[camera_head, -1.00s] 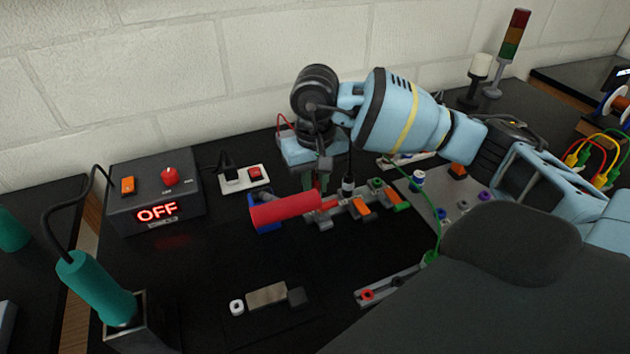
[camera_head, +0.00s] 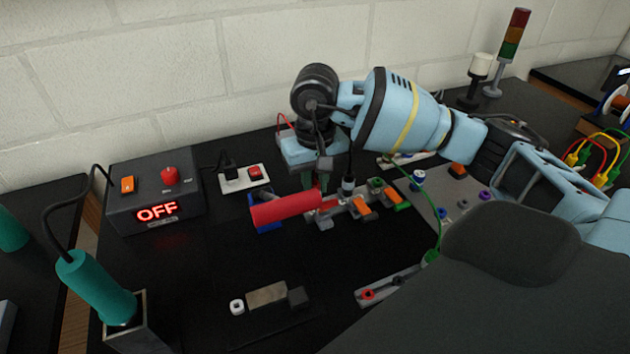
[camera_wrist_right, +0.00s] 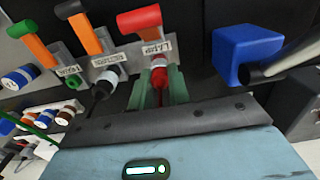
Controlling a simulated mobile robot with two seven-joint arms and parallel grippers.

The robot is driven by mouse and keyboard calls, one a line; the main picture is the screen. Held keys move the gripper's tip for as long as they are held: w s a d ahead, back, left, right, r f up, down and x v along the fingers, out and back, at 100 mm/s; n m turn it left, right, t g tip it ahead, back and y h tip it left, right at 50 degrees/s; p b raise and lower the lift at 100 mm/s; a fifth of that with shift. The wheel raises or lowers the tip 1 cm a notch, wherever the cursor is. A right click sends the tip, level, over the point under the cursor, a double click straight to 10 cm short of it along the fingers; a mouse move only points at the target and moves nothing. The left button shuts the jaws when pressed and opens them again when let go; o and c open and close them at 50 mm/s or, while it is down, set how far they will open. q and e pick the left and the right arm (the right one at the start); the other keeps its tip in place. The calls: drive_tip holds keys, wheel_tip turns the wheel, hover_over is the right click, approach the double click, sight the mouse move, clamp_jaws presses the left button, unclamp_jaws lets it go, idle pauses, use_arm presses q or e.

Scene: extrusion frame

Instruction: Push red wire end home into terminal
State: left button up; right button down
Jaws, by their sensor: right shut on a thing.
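The red wire end (camera_wrist_right: 158,76) is between the two green fingers of my right gripper (camera_wrist_right: 158,90), which is shut on it. In the right wrist view, its tip is at the front of the grey terminal (camera_wrist_right: 153,47) labelled LAMP, below a lever with a red cap (camera_wrist_right: 138,19). I cannot tell how deep it sits. In the head view my right gripper (camera_head: 315,182) points down at the left end of the terminal row (camera_head: 345,208). The fingers and the red cylinder hide the wire end there. My left gripper is out of view.
A large red cylinder (camera_head: 285,208) lies beside a blue block (camera_head: 266,226), close to my right fingers. The neighbouring RETURN terminal holds a black wire end (camera_wrist_right: 104,86). A power supply (camera_head: 155,195) reading OFF stands at left.

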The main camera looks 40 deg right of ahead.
sight(315, 184)
drive_tip(key=shift+s+f, duration=0.1)
drive_tip(key=shift+f, duration=0.2)
drive_tip(key=c, duration=1.3)
unclamp_jaws()
drive_tip(key=shift+d, duration=0.1)
drive_tip(key=shift+o, duration=0.2)
drive_tip(key=shift+r, duration=0.1)
drive_tip(key=shift+r, duration=4)
